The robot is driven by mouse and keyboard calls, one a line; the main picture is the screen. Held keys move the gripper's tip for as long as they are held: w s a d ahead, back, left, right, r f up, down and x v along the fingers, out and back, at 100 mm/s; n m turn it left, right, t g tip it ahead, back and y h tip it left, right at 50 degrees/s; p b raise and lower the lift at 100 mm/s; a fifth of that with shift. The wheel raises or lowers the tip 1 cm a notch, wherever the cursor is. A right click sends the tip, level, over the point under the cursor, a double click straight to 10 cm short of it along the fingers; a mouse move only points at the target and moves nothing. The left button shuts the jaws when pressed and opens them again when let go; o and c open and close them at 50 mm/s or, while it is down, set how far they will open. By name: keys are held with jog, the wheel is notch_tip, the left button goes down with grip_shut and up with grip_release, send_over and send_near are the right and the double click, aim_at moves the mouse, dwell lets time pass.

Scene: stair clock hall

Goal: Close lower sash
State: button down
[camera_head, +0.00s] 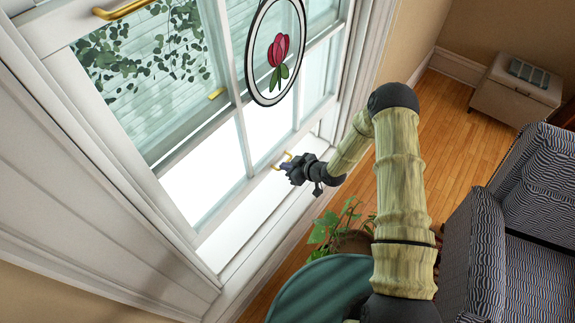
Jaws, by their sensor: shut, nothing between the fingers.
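The lower sash (236,198) is a white-framed window with its bottom rail running diagonally across the picture. A bright gap shows between that rail and the window sill (232,277), so the sash stands raised. A brass handle (277,164) sits on the bottom rail. My gripper (287,169) is shut and empty, right at this handle. I cannot tell whether its fingertips touch the handle or the rail.
A stained-glass tulip disc (275,93) hangs in front of the window. A potted plant (322,230) stands below my arm. A patterned armchair (535,180) and a pale chest (513,92) are at right; wooden floor (455,125) lies between.

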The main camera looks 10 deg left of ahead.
jog(key=shift+f, duration=0.15)
notch_tip(320, 180, down, 31)
jog(key=b, duration=2.7)
jog(key=shift+s+r, duration=0.1)
jog(key=shift+r, duration=0.1)
jog(key=a+r+p+v, duration=0.1)
jog(key=r+v, duration=0.1)
jog(key=v, duration=1.1)
jog(key=shift+w+p, duration=0.3)
jog(key=shift+w, duration=0.05)
jog(key=shift+w+a+r, duration=0.1)
